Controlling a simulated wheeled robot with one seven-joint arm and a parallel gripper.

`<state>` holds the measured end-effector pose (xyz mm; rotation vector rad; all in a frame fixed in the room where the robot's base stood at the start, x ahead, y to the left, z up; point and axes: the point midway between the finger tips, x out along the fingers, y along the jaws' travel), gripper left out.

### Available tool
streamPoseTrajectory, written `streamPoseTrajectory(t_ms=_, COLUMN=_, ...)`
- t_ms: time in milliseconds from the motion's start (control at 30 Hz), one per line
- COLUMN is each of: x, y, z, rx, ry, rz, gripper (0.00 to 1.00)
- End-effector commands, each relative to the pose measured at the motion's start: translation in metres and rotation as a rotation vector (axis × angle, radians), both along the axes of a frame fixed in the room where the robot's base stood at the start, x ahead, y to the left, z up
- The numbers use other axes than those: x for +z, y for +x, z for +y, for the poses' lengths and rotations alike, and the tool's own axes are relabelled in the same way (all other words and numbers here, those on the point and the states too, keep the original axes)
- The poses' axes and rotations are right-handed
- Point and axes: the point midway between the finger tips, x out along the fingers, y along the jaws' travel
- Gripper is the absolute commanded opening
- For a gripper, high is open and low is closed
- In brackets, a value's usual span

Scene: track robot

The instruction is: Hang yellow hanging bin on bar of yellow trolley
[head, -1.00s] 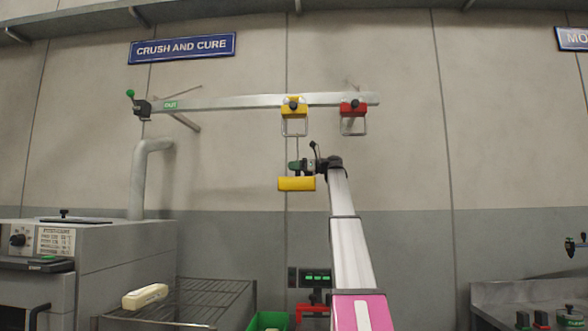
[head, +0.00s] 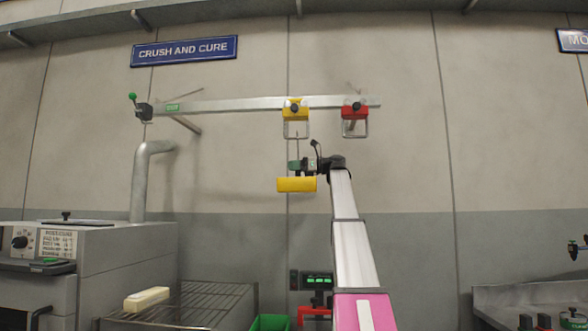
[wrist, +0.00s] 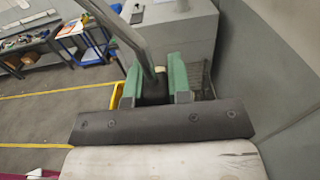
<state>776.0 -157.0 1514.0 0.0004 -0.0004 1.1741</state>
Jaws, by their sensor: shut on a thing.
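The yellow trolley (head: 296,110) sits on the rail, with its wire bar (head: 296,136) hanging below as a loop. The yellow hanging bin (head: 296,185) hangs by a thin upright hanger just below the trolley. My gripper (head: 297,166) is shut on the bin's hanger. In the wrist view the green jaws (wrist: 160,82) close around the hanger stem, and a yellow strip of the bin (wrist: 116,95) shows beside them. The hanger's top overlaps the bar in the head view; I cannot tell whether they touch.
A red trolley (head: 354,111) with its own bar is close to the right on the same rail (head: 230,104). A grey machine (head: 110,265) and a wire rack (head: 200,300) stand low on the left. The wall around the bin is clear.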

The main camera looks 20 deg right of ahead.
Motion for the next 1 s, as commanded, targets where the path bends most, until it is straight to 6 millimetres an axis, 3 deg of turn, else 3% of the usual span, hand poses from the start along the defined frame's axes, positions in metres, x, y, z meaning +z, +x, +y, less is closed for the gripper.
streamPoseTrajectory(t_ms=733, x=0.000, y=-0.048, z=0.020, rx=0.000, ry=0.001, rz=0.000, gripper=0.00)
streamPoseTrajectory(t_ms=1000, x=-0.017, y=-0.047, z=0.020, rx=0.000, ry=0.002, rz=0.001, gripper=0.00)
